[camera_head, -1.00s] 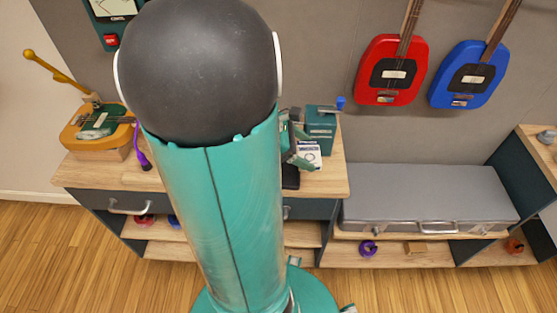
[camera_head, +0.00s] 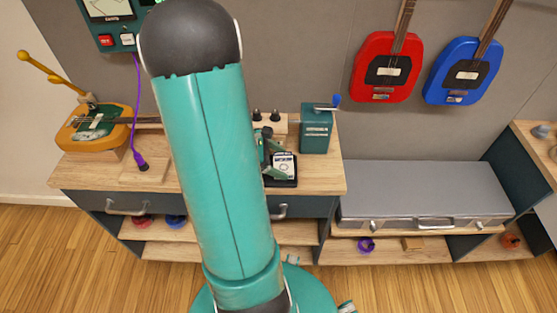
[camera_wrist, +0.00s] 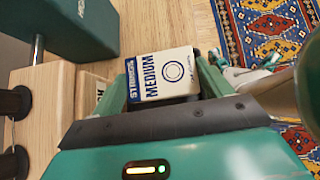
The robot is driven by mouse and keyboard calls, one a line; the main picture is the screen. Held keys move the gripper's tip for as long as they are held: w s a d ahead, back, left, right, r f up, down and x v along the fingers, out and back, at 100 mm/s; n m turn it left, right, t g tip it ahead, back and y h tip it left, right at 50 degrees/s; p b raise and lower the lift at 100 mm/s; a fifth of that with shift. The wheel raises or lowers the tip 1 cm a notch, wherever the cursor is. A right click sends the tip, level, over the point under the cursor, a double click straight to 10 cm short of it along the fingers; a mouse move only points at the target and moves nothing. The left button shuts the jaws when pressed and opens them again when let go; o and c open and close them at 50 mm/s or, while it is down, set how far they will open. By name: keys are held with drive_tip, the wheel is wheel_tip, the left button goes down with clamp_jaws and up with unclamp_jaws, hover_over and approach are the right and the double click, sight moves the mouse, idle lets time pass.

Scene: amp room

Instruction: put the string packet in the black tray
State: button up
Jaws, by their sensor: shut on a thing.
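The string packet (camera_head: 285,166) is a small white box with dark print. The black tray (camera_head: 288,184) lies on the wooden bench top. In the head view the packet overlaps the tray, and I cannot tell whether it touches it. My arm hides the tray's left side. I cannot make out the tray in the wrist view.
A teal box with a crank (camera_head: 316,131) stands just behind and right of the tray. Dark knobs (camera_head: 266,115) are at the back. An orange guitar (camera_head: 92,127) and a purple cable (camera_head: 136,110) are at the left. A grey case (camera_head: 425,193) is at the right.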

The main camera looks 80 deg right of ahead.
drive_tip(key=shift+f, duration=0.15)
drive_tip(key=shift+f, duration=0.35)
drive_tip(key=shift+f, duration=0.1)
drive_tip(key=o, duration=1)
